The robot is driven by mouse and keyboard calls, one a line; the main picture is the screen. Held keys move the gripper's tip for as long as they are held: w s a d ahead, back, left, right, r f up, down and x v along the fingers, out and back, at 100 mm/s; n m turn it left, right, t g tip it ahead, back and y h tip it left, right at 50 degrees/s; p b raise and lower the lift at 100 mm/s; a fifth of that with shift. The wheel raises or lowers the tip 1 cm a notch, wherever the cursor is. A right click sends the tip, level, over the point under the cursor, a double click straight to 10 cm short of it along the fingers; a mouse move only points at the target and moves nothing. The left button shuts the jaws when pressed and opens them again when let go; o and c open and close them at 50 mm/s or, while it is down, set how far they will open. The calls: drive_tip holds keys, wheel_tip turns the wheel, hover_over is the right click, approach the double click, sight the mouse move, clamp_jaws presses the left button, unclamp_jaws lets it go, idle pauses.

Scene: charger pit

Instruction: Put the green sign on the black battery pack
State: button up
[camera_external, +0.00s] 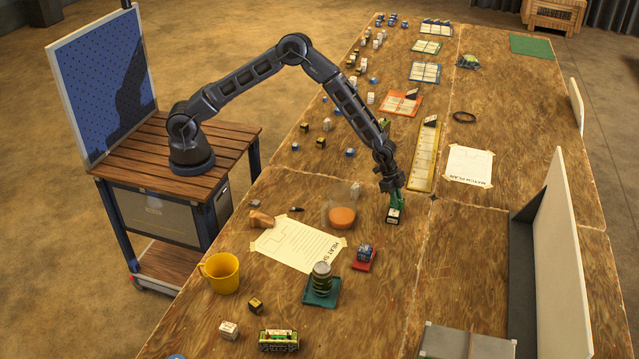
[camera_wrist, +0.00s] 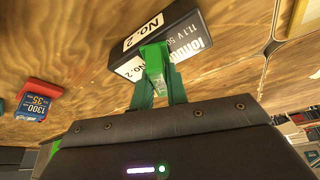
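My gripper (camera_external: 391,186) points down over the right part of the near table. It is shut on a small bright green piece, which I take as the green sign (camera_wrist: 155,64); it shows between the darker green fingers in the wrist view. A black battery pack (camera_external: 393,216) with white labels is directly below. In the wrist view the black battery pack (camera_wrist: 190,38) reads "No. 2" and lies just beyond the fingertips. The green sign overlaps its edge there. I cannot tell whether they touch. The fingers hide part of the sign.
A red tray (camera_external: 363,265) with a blue-labelled block, an orange-filled clear bowl (camera_external: 342,216) and a paper sheet (camera_external: 300,243) lie left of the gripper. A yellow ruler-like strip (camera_external: 425,157) lies behind it. A white upright panel (camera_external: 560,260) stands right. Wood around the pack is mostly clear.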

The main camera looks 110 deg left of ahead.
drive_tip(key=o, duration=0.4)
drive_tip(key=shift+c, duration=0.2)
drive_tip(key=shift+r, duration=0.1)
drive_tip(key=s+d+r, duration=0.1)
drive_tip(key=s+r, duration=0.4)
drive_tip(key=r, duration=0.4)
drive_tip(key=s+r+y, duration=0.1)
drive_tip(key=s+r, duration=0.4)
drive_tip(key=r, duration=0.3)
drive_tip(key=s+d+r, duration=0.1)
drive_tip(key=s+r, duration=0.4)
drive_tip(key=r, duration=0.4)
drive_tip(key=s+d+r+n+y, duration=0.1)
drive_tip(key=s+r, duration=0.5)
drive_tip(key=s, duration=0.2)
drive_tip(key=s+d+r+n+y, duration=0.1)
drive_tip(key=s+d+r, duration=0.1)
drive_tip(key=s+r, duration=0.55)
drive_tip(key=s+r+n+h, duration=0.1)
drive_tip(key=s+n, duration=0.1)
drive_tip(key=s, duration=3)
drive_tip(key=shift+s+d+t, duration=0.3)
drive_tip(key=shift+d, duration=0.1)
